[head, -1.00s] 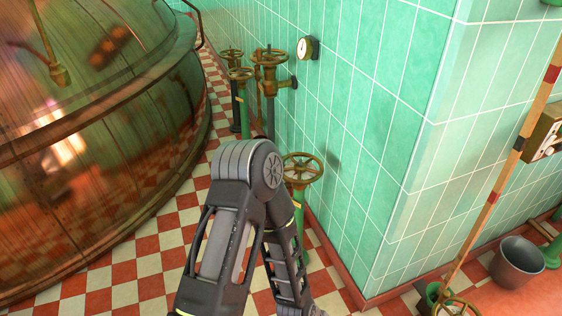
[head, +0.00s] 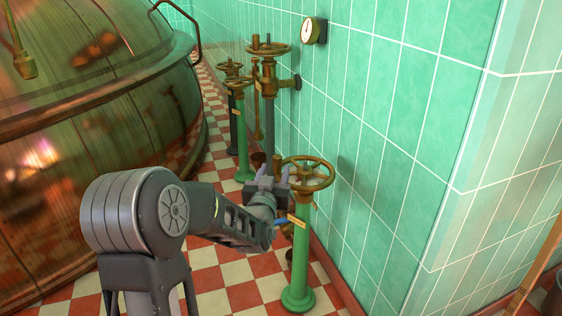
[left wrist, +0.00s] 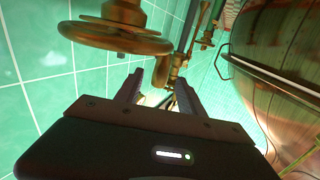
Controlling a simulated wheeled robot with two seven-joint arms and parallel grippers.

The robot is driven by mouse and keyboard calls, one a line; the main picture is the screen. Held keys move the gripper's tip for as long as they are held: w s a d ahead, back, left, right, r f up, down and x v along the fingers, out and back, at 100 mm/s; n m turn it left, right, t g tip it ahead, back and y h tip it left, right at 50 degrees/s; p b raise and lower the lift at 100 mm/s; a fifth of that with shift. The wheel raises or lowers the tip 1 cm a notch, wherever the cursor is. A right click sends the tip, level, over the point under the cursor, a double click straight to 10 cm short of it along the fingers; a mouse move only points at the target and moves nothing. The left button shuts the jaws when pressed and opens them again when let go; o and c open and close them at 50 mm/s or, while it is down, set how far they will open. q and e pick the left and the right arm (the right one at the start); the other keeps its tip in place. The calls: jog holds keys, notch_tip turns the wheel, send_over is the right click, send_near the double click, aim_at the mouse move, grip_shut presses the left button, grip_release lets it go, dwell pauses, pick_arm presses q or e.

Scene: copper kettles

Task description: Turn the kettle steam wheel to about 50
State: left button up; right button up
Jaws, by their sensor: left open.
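A brass hand wheel (head: 322,184) tops a green post (head: 298,265) with a small tag, beside the tiled wall. My left gripper (head: 268,180) is just left of this wheel's rim. Farther back, several more brass wheels (head: 268,49) stand on posts. I cannot read which one is the kettle steam wheel. A round dial (head: 308,31) is on the wall; its reading is too small to tell.
The large copper kettle (head: 85,150) fills the left side, with a curved rail at its edge. The green tiled wall (head: 400,130) closes off the right. A checkered floor strip (head: 225,272) is open between them. A dark bucket (head: 556,300) shows at the lower right.

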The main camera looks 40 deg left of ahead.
aim_at(279, 156)
pick_arm(q)
jog(key=shift+w+a+r, duration=0.1)
jog(key=shift+a+r, duration=0.05)
jog(key=shift+r, duration=0.15)
jog(key=shift+w+a, duration=0.2)
jog(key=shift+w, duration=0.3)
jog(key=b+x, duration=0.1)
jog(key=x, duration=0.5)
jog(key=shift+w+a+b, duration=0.15)
jog(key=shift+w+b, duration=0.1)
jog(key=shift+b, duration=0.1)
jog(key=shift+c, duration=0.4)
grip_shut()
